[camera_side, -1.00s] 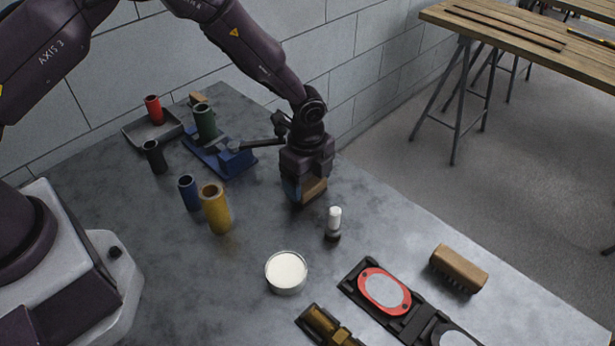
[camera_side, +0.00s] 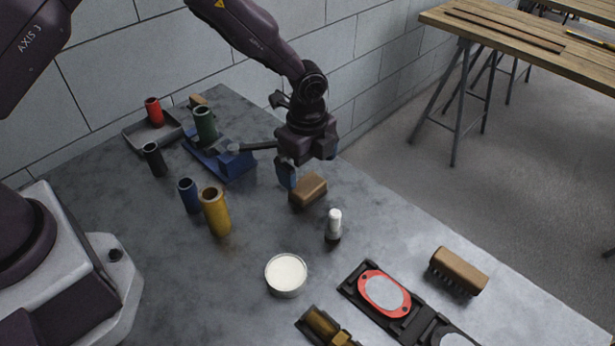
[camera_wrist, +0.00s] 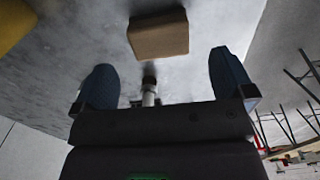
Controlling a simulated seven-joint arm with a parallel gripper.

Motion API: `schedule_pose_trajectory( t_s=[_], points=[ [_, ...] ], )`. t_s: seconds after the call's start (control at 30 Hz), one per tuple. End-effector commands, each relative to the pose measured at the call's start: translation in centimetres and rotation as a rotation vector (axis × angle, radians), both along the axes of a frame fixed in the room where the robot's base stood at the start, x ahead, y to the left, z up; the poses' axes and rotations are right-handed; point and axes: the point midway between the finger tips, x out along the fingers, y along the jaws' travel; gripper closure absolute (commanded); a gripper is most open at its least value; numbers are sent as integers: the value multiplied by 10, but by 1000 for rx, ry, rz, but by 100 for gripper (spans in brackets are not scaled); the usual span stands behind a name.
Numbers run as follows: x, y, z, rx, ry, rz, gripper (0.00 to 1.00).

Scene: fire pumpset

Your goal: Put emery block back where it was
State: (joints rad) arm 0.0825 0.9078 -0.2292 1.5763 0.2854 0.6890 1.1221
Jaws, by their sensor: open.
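The emery block, a small brown block (camera_side: 308,190), rests on the grey table between my gripper and the white-capped bottle. It also shows at the top of the wrist view (camera_wrist: 158,36), ahead of the fingers and centred between them. My gripper (camera_side: 308,170) is open and empty, just above and behind the block in the side view. Its two blue fingertips stand wide apart in the wrist view (camera_wrist: 165,82), with nothing between them touching. The far finger is partly hidden behind the gripper body in the side view.
The white-capped bottle (camera_side: 334,225) stands close in front of the block. Nearby are a round white tin (camera_side: 286,273), a yellow cylinder (camera_side: 216,211), a blue cylinder (camera_side: 189,195) and a blue vise-like tool (camera_side: 229,162). A brown brush (camera_side: 459,271) lies at the right.

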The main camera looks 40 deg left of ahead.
Motion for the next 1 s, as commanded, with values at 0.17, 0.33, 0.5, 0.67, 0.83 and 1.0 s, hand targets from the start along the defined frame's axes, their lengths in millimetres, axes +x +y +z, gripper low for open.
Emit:
schedule_pose_trajectory(
  t_s=[0.17,0.33,0.5,0.67,0.83,1.0],
  points=[
    [0,0,40,0,-3,-1,0],
    [0,0,63,0,-1,-1,0],
    [-1,0,72,0,1,-1,0],
    [-1,1,75,1,-2,6,0],
    [-11,14,116,16,-54,126,0],
    [-46,42,186,16,-153,405,0]
  ],
)
